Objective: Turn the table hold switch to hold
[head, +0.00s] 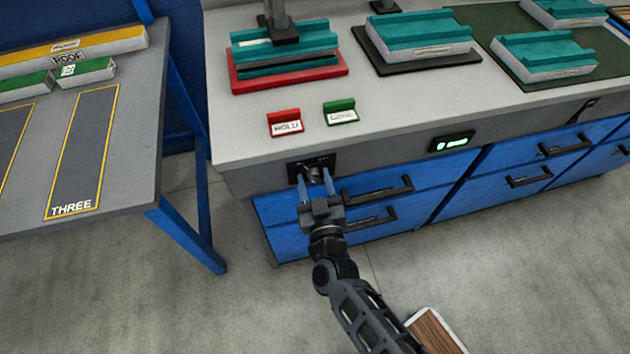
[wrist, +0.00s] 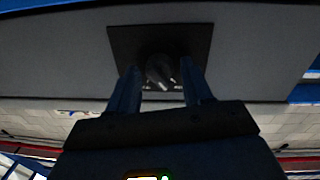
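The hold switch is a dark round knob (wrist: 160,72) on a black square plate (wrist: 119,40) on the table's grey front edge. In the head view the plate (head: 328,160) sits below the red and green tags, and my fingers partly cover the knob. My gripper (head: 316,182) reaches up to it from below. In the wrist view its two blue fingers (wrist: 160,84) stand on either side of the knob, with a small gap showing on each side, so the gripper looks open around it. Pale marks show low on the knob; the plate's lettering is too small to read.
A red tag (head: 285,123) and a green tag (head: 340,111) stand on the grey worktop (head: 240,145) above the switch. Blue drawers with black handles (head: 378,189) lie just right of and below my gripper. A lit green display (head: 452,142) is farther right along the edge.

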